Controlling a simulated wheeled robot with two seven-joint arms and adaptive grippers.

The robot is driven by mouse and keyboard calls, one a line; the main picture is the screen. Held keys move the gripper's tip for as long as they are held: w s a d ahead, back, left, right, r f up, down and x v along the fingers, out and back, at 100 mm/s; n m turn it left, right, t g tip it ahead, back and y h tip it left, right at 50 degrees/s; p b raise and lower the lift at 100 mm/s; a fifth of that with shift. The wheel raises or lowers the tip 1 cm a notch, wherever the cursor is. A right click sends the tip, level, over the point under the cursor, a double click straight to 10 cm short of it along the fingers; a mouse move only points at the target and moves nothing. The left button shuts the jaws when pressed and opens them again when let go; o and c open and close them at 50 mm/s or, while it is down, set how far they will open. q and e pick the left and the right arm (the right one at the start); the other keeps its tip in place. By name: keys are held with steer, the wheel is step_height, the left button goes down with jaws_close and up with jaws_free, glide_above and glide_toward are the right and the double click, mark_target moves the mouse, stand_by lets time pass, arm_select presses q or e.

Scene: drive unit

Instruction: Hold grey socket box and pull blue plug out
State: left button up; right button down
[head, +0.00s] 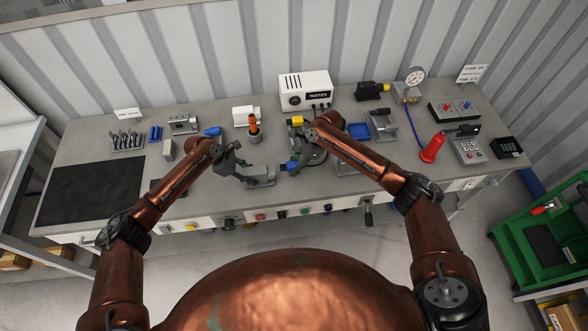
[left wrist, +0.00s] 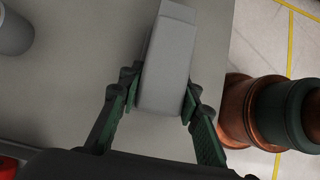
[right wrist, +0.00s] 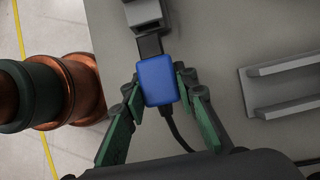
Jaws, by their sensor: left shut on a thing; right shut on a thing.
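The grey socket box (head: 262,174) lies near the front middle of the bench. My left gripper (head: 238,172) is shut on its left part, and the left wrist view shows a green finger on each side of the box (left wrist: 168,65). The blue plug (right wrist: 157,80) is between the fingers of my right gripper (right wrist: 158,88), shut on it. The plug's black nose (right wrist: 150,47) shows between the blue body and the end of the box (right wrist: 143,13). The nose meets the box end; how deep it sits I cannot tell. A black cable (right wrist: 178,130) trails from the plug.
An orange-handled tool in a dark cup (head: 254,128) stands behind the box. A grey bracket (right wrist: 280,85) lies right of the plug in the right wrist view. A white tester (head: 305,90) stands at the back. The bench's front edge is close to both grippers.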

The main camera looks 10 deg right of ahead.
mark_target(289, 164)
steer(key=shift+r, duration=2.9)
arm_select(q)
steer(key=o, duration=1.3)
steer(key=v, duration=1.2)
